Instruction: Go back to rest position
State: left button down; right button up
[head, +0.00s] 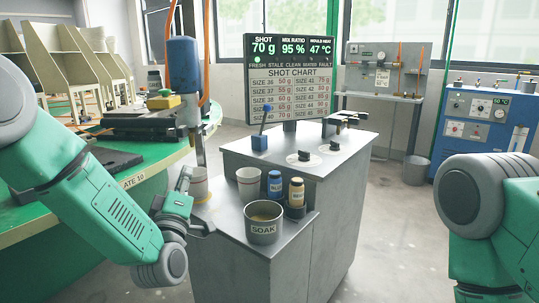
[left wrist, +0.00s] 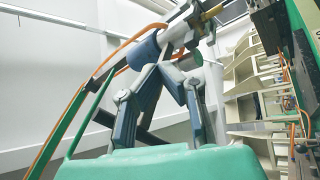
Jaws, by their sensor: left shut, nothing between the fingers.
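My left arm comes in from the left in the head view. Its gripper (head: 184,178) points up at the edge of the green carousel table (head: 160,178), left of the grey console. In the left wrist view the two fingers (left wrist: 163,66) lean together at their tips, shut and empty. A hanging dispensing head with a blue body (head: 183,66) is above the gripper in the head view, and a nozzle assembly (left wrist: 180,32) shows beyond the fingertips in the wrist view. My right arm shows at the right edge; its gripper is out of view.
The grey console (head: 240,262) holds a metal SOAK pot (head: 263,232), white cups (head: 249,184) and two small bottles (head: 296,192). A display board (head: 291,78) stands behind. A blue machine (head: 482,130) is at the back right. The floor right of the console is clear.

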pick_arm(q)
jog(key=s+a+f+m+g+h+p, duration=0.15)
jog(key=s+f+m+g, duration=0.35)
jog(key=f, duration=0.7)
jog(key=s+f+m+g+h+p, duration=0.1)
jog(key=s+f+m+g+p, duration=0.1)
jog(key=s+f+g, duration=0.75)
jog(key=s+a+f+m+g, duration=0.2)
jog(key=s+f, duration=0.2)
jog(key=s, duration=0.5)
jog(key=s+a+f+m+g+y+p, duration=0.1)
jog(key=s+a+f+g, duration=0.2)
jog(key=s, duration=0.7)
jog(key=s+a+f+m+g+y+p, duration=0.1)
jog(key=s+f, duration=0.4)
jog(key=s, duration=0.5)
jog(key=shift+a+m+g, duration=0.8)
jog(key=shift+a+g, duration=0.05)
jog(key=shift+a, duration=0.35)
pick_arm(e)
notch_tip(320, 180, up, 6)
jog(key=shift+w+a, duration=0.2)
pick_arm(q)
jog(key=shift+y, duration=0.25)
pick_arm(e)
jog(key=shift+r, duration=0.1)
